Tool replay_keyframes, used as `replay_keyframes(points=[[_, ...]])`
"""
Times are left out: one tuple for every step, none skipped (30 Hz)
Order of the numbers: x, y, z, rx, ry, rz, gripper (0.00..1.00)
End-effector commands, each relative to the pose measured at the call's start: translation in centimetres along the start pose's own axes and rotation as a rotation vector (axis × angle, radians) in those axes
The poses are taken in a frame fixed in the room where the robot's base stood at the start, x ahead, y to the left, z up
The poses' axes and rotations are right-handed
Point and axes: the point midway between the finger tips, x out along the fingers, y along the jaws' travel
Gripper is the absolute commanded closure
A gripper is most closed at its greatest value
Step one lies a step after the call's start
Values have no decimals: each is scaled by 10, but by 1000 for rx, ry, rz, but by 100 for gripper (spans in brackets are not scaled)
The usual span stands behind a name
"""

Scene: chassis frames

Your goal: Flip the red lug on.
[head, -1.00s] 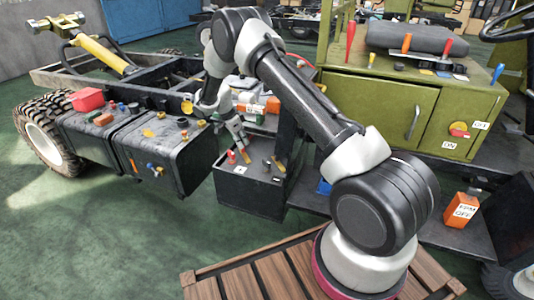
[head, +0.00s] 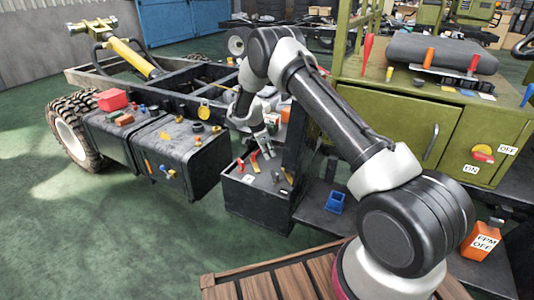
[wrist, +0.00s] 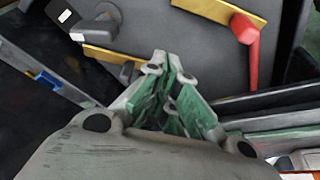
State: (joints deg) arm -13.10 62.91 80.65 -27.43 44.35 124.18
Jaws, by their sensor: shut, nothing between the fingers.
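The red lug (wrist: 248,48) shows in the wrist view at the upper right, a bent red lever at the end of a yellow plate (wrist: 215,12). In the head view the red lug (head: 255,163) stands on the top of a black box (head: 258,205). My gripper (wrist: 166,62) is shut and empty, its fingertips together to the left of and below the lug in the wrist view, apart from it. In the head view my gripper (head: 268,154) hangs low over the box, close beside the lug. Its exact height above the box top is unclear.
A grey lug (wrist: 100,22) on a second yellow plate lies at the wrist view's upper left. A blue cup (head: 335,202) stands right of the box. Black tanks (head: 170,150) with knobs are at the left, a green cabinet (head: 400,120) at the right. Green floor is open at the front left.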

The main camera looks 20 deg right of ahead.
Motion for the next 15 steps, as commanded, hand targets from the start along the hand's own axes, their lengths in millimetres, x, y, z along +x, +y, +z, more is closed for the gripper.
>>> replay_keyframes(points=[[12,1,0,1,1,5,100],[19,2,-1,1,1,5,100],[28,1,-1,1,1,4,100],[35,1,-1,1,1,4,100],[41,1,-1,0,1,4,100],[50,1,0,0,0,3,100],[56,1,0,0,0,3,100],[62,1,0,0,0,4,100],[69,1,0,0,1,4,100],[67,0,5,-2,0,-1,100],[63,-1,11,-3,0,-2,100],[61,-1,17,-1,-1,-2,100],[60,0,21,-1,-1,-2,100],[58,0,24,-2,-1,-2,100],[57,0,28,-2,-1,-1,100]])
